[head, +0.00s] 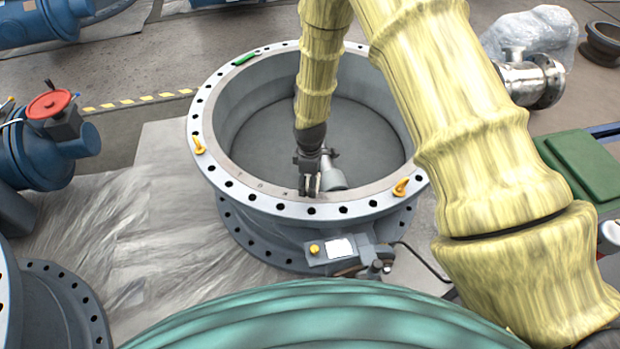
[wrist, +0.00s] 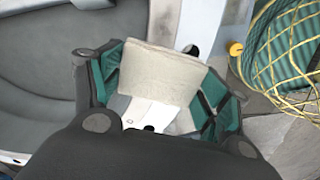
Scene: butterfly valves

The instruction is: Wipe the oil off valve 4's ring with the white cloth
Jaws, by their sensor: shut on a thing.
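A large grey valve (head: 203,140) stands open side up in the middle of the head view, with a pale bolt-holed ring round its top; I cannot read a number on it. My gripper (head: 309,184) points down at the near inner edge of this ring. In the wrist view the off-white cloth (wrist: 160,72) is a folded pad held between the teal-lined fingers, over the pale ring (wrist: 210,22). I cannot tell whether the cloth touches the ring. No oil shows clearly; the ring under the cloth is hidden.
A control box (head: 335,249) juts from the valve's front. A blue valve with a red handwheel (head: 49,104) stands left.

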